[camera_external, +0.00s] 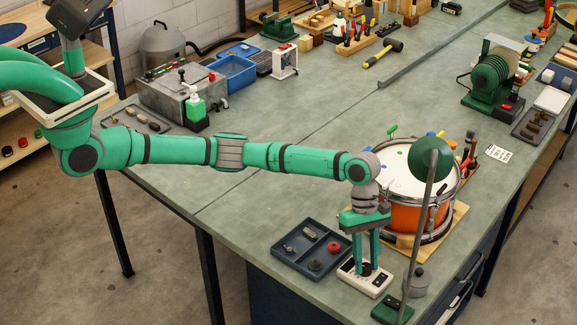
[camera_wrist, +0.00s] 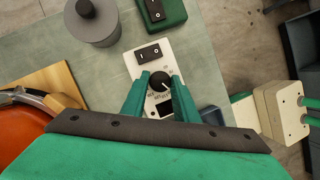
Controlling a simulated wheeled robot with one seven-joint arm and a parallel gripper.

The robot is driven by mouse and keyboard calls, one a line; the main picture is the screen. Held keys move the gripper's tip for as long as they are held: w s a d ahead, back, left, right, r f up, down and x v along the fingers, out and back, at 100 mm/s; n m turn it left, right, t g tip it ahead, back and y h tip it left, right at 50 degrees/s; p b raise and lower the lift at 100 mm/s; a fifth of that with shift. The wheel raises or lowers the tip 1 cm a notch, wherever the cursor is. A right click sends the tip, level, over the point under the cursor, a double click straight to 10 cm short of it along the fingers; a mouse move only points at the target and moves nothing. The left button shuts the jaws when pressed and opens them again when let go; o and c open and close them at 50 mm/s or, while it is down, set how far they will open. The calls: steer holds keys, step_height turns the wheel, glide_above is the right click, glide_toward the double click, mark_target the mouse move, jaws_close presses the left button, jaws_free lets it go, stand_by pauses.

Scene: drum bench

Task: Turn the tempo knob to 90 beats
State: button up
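The tempo knob (camera_wrist: 160,82) is a round black knob with a small pale mark, on a white metronome box (camera_external: 365,280) at the bench's front edge. The box also carries a black rocker switch (camera_wrist: 149,53), a dark window and small print that I cannot read fully. My gripper (camera_external: 366,268) points straight down over the box. In the wrist view its two green fingers (camera_wrist: 161,78) stand on either side of the knob, very close to it. Whether they press on it, I cannot tell. The mark's exact setting is too small to read.
An orange drum (camera_external: 405,215) on a wooden board stands just behind the box. A blue divided tray (camera_external: 283,257) lies on the left. The bench middle is clear.

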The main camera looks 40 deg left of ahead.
steer(key=c, duration=0.3)
steer(key=shift+s+n+t+h, duration=0.15)
steer(key=shift+n+t, duration=0.3)
steer(key=shift+n, duration=0.8)
steer(key=shift+w+n+t+h, duration=0.1)
steer(key=shift+n+t+h, duration=0.25)
steer(key=shift+n, duration=0.9)
steer(key=shift+a, duration=0.1)
steer(key=shift+s, duration=0.1)
steer(key=o, duration=1)
steer(key=shift+o, duration=0.2)
steer(key=v, duration=1)
steer(key=shift+r, duration=0.4)
